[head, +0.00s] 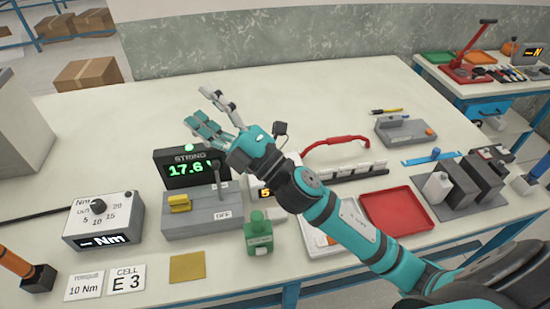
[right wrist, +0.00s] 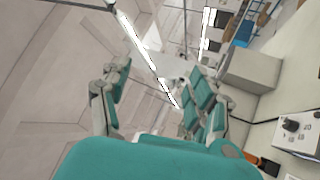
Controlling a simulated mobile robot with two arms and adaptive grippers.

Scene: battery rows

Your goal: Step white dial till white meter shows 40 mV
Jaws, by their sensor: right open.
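A white box with a black dial (head: 100,207) stands at the left of the bench, its scale marked Nm and its display reading dashes and Nm. Its dial (right wrist: 290,125) also shows at the right edge of the right wrist view. A small unit with an amber display (head: 264,193) sits behind my right arm; only a "5" is readable. No display reading in mV is visible. My right gripper (head: 208,112) is open and empty, raised above the bench behind the STRING display. Its spread fingers (right wrist: 160,78) also show in the right wrist view. My left gripper is out of view.
The black STRING display (head: 190,168) reads about 17.6 V, behind a grey switch block (head: 203,215) marked OFF. A green bottle (head: 258,235), red tray (head: 397,211) and red-handled rack (head: 345,172) stand around my right arm.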

